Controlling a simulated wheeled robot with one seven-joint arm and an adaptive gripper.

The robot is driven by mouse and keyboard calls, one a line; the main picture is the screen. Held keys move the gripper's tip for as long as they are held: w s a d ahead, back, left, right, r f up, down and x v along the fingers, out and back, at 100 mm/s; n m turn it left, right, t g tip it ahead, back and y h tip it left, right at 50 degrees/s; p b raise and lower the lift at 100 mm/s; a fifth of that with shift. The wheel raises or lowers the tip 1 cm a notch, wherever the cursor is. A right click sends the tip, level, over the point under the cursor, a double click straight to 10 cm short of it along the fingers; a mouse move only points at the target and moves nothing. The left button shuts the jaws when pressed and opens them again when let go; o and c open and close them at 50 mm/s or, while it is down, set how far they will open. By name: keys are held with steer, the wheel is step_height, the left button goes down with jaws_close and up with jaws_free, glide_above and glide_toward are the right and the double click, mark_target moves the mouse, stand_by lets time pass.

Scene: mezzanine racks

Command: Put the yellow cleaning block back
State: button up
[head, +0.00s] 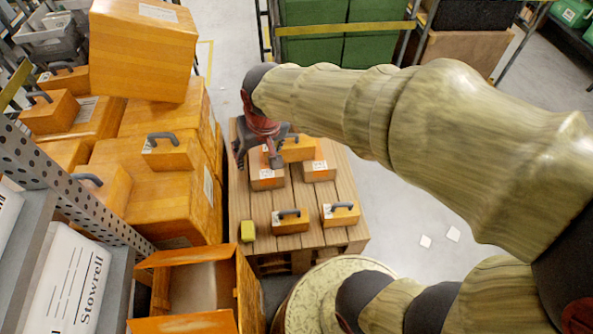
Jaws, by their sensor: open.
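A small yellow block (248,231), which looks like the cleaning block, sits on the near left corner of the wooden pallet (262,208). My gripper (257,157) is open at the far left part of the pallet, beside and partly over the orange handled boxes there. It is well beyond the yellow block and apart from it. I cannot tell whether its fingers touch a box. Part of the gripper is hidden by its own wrist.
Several small orange boxes with grey handles, such as one at the near right (341,214), stand on the pallet. Large orange crates (160,200) are stacked at left. An open orange box (245,290) is in front. A grey perforated rack post (75,190) stands at left.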

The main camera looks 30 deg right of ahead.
steer(key=s+d+r+t, duration=0.1)
steer(key=s+r, duration=0.2)
steer(key=s, duration=0.4)
steer(key=s+d+r+n, duration=0.1)
steer(key=s+r, duration=0.3)
steer(key=s, duration=0.2)
steer(key=shift+s+d+t, duration=0.3)
steer(key=shift+s+t, duration=0.1)
